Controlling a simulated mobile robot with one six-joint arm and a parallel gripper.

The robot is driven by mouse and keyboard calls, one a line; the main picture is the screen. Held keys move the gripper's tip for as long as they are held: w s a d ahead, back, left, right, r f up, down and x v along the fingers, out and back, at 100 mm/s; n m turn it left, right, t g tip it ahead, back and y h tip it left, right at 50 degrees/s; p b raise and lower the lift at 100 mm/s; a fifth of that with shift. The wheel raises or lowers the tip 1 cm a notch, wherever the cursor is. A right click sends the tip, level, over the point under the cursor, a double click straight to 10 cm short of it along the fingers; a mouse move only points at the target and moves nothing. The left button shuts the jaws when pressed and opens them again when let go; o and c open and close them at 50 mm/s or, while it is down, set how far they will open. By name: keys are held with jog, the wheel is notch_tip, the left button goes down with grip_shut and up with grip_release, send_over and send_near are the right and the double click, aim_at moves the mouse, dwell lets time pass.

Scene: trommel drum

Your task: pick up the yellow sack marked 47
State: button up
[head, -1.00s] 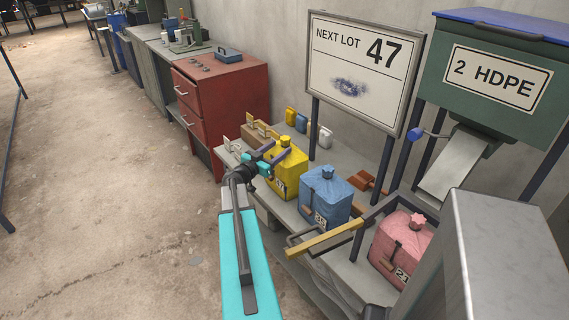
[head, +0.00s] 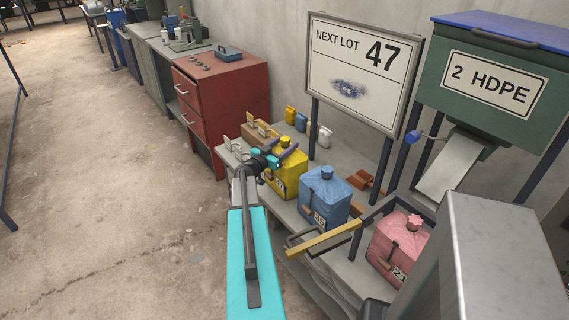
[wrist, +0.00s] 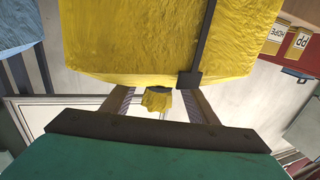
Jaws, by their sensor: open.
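The yellow sack (head: 288,178) stands upright on the grey bench (head: 310,238), left of the blue sack (head: 325,198). Its label is partly covered and too small to read surely. My gripper (head: 283,153) is at the top of the yellow sack, with its fingers spread around the neck. In the wrist view, the yellow sack (wrist: 165,40) fills the upper part. Its small yellow neck with a dark tie (wrist: 157,100) lies between the two finger bars of my open gripper (wrist: 160,93); no finger clearly touches it.
A pink sack (head: 400,243) stands at the right, behind a bar with a yellow end (head: 325,240). A sign reading NEXT LOT 47 (head: 360,68) and a green bin marked 2 HDPE (head: 492,78) stand behind. The floor at left is open.

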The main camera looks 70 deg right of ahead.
jog(key=c, duration=1.3)
grip_shut()
jog(key=shift+f, duration=0.1)
